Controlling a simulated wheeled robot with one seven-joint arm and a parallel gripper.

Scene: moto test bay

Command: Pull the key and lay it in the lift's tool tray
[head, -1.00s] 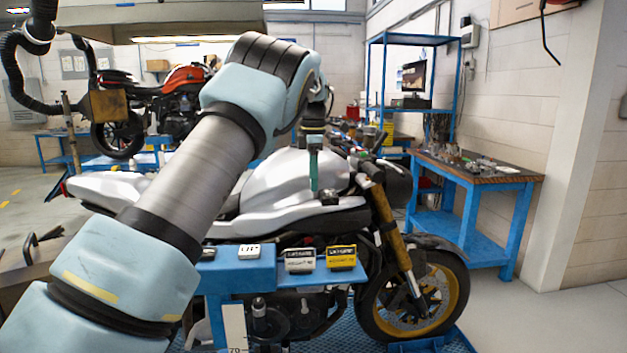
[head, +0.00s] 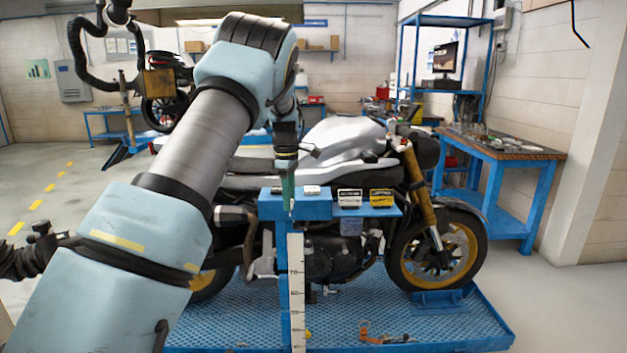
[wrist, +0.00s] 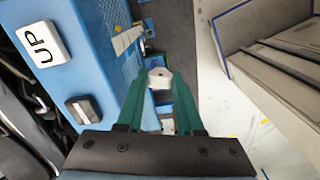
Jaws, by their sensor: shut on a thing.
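My gripper (head: 289,205) points down just in front of the blue lift control box (head: 268,206) in the head view. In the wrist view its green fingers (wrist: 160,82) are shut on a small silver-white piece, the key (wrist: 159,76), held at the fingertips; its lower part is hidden. A blue ledge (head: 372,213) with a white and a yellow label block joins the box on the right. I cannot tell which part is the tool tray.
The silver motorcycle (head: 345,138) stands behind the box on the blue lift platform (head: 240,325). A white scale (head: 296,290) runs down the lift post. Orange items (head: 375,338) lie on the platform's front. A blue workbench (head: 500,155) stands at the right. Floor at right is clear.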

